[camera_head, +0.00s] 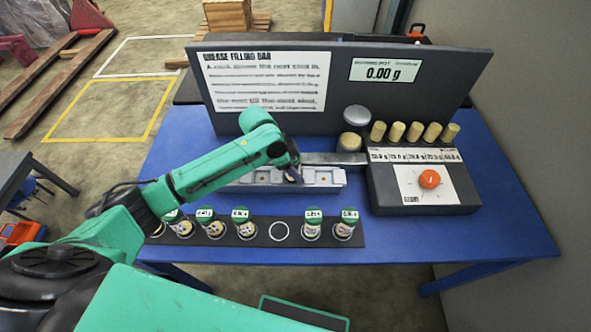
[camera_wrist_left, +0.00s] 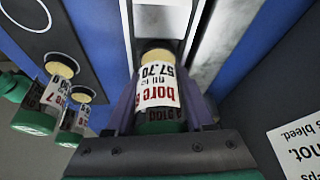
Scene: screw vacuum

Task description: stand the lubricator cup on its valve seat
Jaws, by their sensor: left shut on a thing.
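My left gripper (camera_head: 292,172) is over the pale metal block (camera_head: 325,179) in the middle of the blue table. In the left wrist view the gripper (camera_wrist_left: 160,115) is shut on a lubricator cup (camera_wrist_left: 158,92), with a finger on each side. Whether the tan end touches the block, I cannot tell. In the head view the gripper hides the cup. My right gripper is not in view.
Several green-capped cups (camera_head: 313,224) stand on a dark strip with one empty ring (camera_head: 279,231). A grey box with an orange knob (camera_head: 430,179) and tan cylinders (camera_head: 415,132) stands at right. A display (camera_head: 384,71) reads 0.00 g on the upright back panel (camera_head: 345,90).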

